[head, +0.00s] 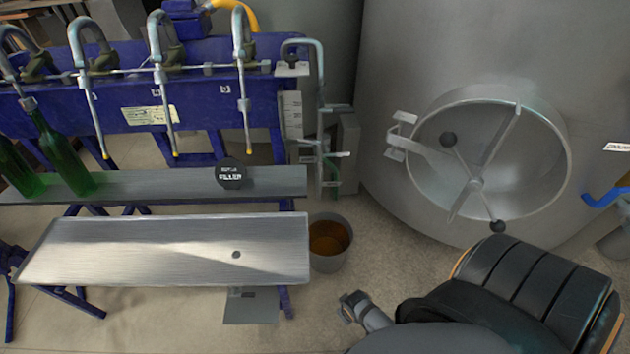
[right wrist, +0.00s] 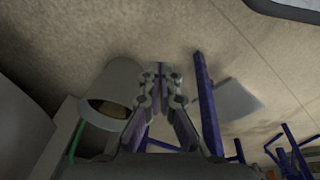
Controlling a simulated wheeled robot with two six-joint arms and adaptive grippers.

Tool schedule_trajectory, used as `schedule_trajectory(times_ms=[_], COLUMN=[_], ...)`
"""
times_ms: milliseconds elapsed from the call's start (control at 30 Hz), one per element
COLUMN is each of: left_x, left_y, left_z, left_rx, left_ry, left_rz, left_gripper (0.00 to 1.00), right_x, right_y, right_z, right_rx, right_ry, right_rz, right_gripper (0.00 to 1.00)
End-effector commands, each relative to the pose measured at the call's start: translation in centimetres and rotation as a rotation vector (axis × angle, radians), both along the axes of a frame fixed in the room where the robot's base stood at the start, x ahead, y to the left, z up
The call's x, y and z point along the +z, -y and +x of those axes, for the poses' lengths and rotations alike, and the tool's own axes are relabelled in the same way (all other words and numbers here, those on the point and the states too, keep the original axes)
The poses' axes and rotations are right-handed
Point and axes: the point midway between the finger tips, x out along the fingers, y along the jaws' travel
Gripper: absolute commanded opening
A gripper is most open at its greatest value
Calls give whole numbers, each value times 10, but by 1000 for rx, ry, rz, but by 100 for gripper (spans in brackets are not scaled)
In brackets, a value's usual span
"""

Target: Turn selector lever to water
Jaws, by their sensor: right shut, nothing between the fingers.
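The selector lever cannot be singled out with certainty. A standing pipe with small valve fittings (head: 322,155) is at the right end of the blue filler, with pale tags and a green part low on it. A blue handle (head: 604,197) sticks out at the tank's right side, below a white label (head: 617,147) too small to read. My right gripper (head: 350,305) is low in the head view, in front of and below the bucket, apart from the pipe fittings. In the right wrist view its fingers (right wrist: 160,85) are together and empty. My left gripper is not in view.
A grey bucket (head: 330,262) with brown liquid stands on the floor; it also shows in the right wrist view (right wrist: 128,75). The blue filler (head: 200,100) has hooked spouts, a metal tray (head: 170,270) and green bottles (head: 62,155).

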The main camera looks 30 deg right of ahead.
Motion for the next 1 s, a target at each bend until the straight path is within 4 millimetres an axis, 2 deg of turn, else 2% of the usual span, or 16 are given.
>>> schedule_trajectory(times_ms=[33, 67, 200, 300, 367, 467, 600, 700, 833, 900, 1000], left_x=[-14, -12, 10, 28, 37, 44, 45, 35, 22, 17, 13], left_y=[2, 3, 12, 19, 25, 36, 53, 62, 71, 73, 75], left_z=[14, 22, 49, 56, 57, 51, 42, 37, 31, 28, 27], left_rx=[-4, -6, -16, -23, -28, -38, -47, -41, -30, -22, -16], left_ry=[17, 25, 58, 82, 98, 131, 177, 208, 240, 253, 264], left_rz=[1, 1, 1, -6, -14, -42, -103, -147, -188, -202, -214], left_gripper=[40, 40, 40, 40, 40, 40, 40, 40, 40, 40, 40], right_x=[-14, -12, 11, 31, 44, 68, 124, 165, 202, 214, 221], right_y=[-2, -3, -9, -6, 0, 25, 74, 93, 95, 91, 87], right_z=[14, 23, 55, 74, 89, 130, 211, 265, 316, 334, 347], right_rx=[3, 6, 23, 43, 59, 104, 231, 371, 570, 655, 731], right_ry=[17, 26, 69, 117, 163, 292, 514, 630, 710, 729, 738], right_rz=[-1, -2, -15, -54, -99, -252, -609, -873, -1146, -1242, -1317], right_gripper=[0, 0, 0, 0, 0, 0, 0, 0, 0, 0, 0])
